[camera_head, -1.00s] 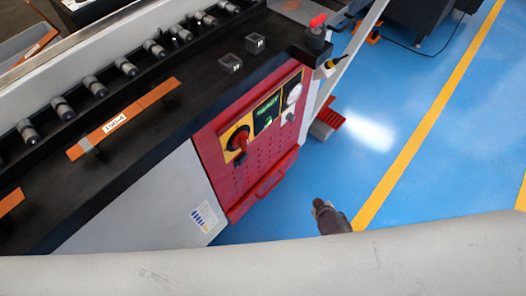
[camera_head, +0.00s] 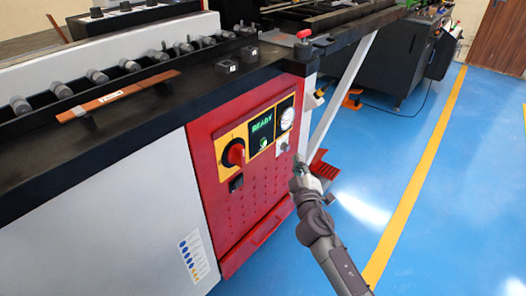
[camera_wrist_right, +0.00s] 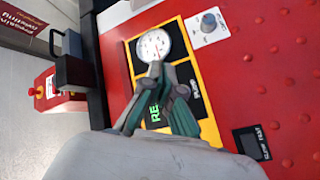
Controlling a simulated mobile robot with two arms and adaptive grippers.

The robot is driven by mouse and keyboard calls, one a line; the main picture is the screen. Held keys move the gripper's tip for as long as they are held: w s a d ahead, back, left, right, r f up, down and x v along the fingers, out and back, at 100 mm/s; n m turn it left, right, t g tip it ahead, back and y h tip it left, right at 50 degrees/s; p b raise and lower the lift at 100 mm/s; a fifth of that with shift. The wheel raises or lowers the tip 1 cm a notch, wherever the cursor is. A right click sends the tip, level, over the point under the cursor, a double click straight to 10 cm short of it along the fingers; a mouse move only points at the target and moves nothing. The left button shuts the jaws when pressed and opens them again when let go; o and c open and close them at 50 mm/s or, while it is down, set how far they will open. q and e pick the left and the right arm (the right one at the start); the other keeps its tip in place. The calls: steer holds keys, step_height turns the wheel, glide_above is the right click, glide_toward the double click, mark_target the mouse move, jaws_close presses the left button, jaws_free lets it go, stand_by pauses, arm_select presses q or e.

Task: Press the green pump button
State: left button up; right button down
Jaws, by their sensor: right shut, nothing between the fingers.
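The red control panel (camera_head: 240,205) is on the front of the bending machine. Its yellow-framed section holds a display (camera_head: 262,126) reading READY in green. A small green-lit button (camera_head: 263,143) is just below the display. My right gripper (camera_head: 298,162) is at the panel's right side, to the right of and lower than the button. Its fingers are shut and empty. In the right wrist view the right gripper (camera_wrist_right: 157,72) covers part of the yellow-framed section, beside a PUMP label (camera_wrist_right: 195,86); the button itself is not clearly visible there. My left gripper is not in view.
A round gauge (camera_head: 287,118) sits right of the display and a red rotary switch (camera_head: 235,153) to its left. A red-topped button post (camera_head: 303,36) stands at the table corner. A slanted white leg (camera_head: 343,88) is behind my gripper.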

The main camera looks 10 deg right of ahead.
mark_target(264, 142)
steer(key=shift+w, duration=0.1)
arm_select(q)
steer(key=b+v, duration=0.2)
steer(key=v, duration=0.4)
steer(key=shift+b, duration=0.35)
arm_select(e)
steer(key=w+a, duration=0.5)
steer(key=w, duration=0.1)
steer(key=shift+w+a, duration=0.2)
steer(key=shift+w, duration=0.2)
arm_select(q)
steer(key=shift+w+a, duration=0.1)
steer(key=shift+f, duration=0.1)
arm_select(e)
steer(key=shift+f, duration=0.1)
arm_select(q)
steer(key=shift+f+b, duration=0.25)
steer(key=shift+b, duration=0.1)
arm_select(e)
steer(key=shift+w+a, duration=0.3)
steer(key=shift+w, duration=0.05)
